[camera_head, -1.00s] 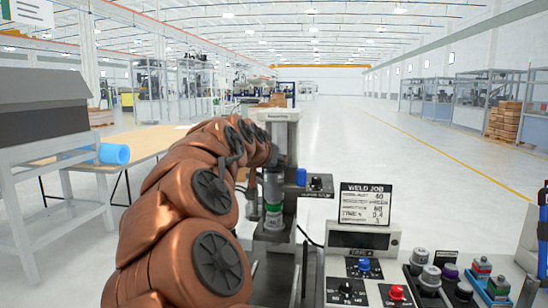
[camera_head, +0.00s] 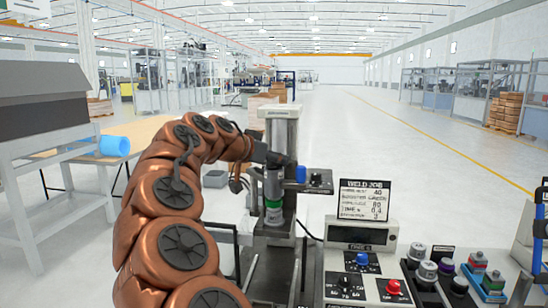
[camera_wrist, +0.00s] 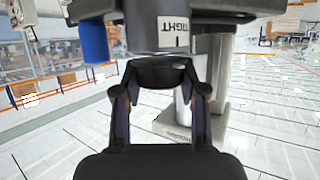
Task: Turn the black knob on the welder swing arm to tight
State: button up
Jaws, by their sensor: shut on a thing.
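The welder (camera_head: 282,130) is a grey upright column with its swing arm partway down, in the middle of the head view. In the wrist view the black knob (camera_wrist: 160,74) sits under the swing arm's grey housing (camera_wrist: 140,35), between the two dark fingers of my gripper (camera_wrist: 160,95). My gripper is shut on the knob, one finger on each side. A white TIGHT label (camera_wrist: 174,32) with a short mark line is on the housing above the knob. In the head view the knob cannot be made out behind my gripper (camera_head: 278,160).
A blue cap (camera_head: 301,174) is beside the column; a blue part (camera_wrist: 94,42) is left of the knob in the wrist view. A control panel (camera_head: 358,262) and weld job sign (camera_head: 366,200) stand at the right front. A table (camera_head: 150,135) stands at left.

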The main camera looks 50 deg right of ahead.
jog(key=o, duration=1.2)
jog(key=shift+c, duration=0.2)
jog(key=shift+a, duration=0.1)
jog(key=w+v, duration=0.1)
jog(key=v, duration=1)
jog(key=shift+s+a+r, duration=0.25)
jog(key=shift+s+a, duration=0.1)
jog(key=shift+s, duration=0.15)
